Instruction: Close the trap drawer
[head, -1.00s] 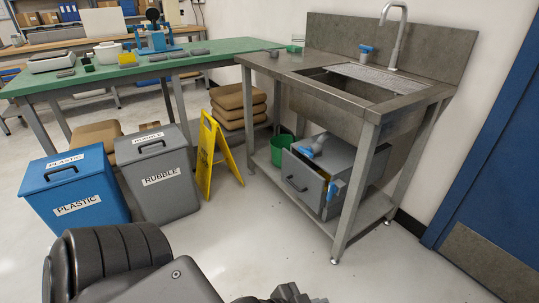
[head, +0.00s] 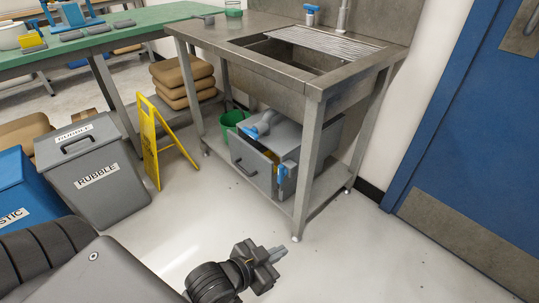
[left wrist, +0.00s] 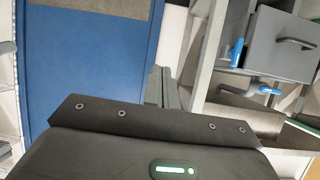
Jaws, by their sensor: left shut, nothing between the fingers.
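The trap drawer (head: 250,165) is a grey metal drawer with a dark bar handle, in the grey box under the sink. It stands pulled out, with something yellow showing inside behind its front. In the left wrist view the drawer front (left wrist: 275,45) shows tilted at the upper right. My left gripper (head: 272,254) is shut and empty, low in front of the sink stand and apart from the drawer. Its fingers show in the left wrist view (left wrist: 162,88), left of the drawer. My right gripper is not in view.
The sink stand's front leg (head: 305,180) and lower shelf (head: 325,190) flank the drawer. Blue-handled pipe parts (head: 262,124) sit above it, and a green bucket (head: 232,122) stands left. A yellow floor sign (head: 150,145) and bins (head: 95,180) stand further left. Floor before the stand is clear.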

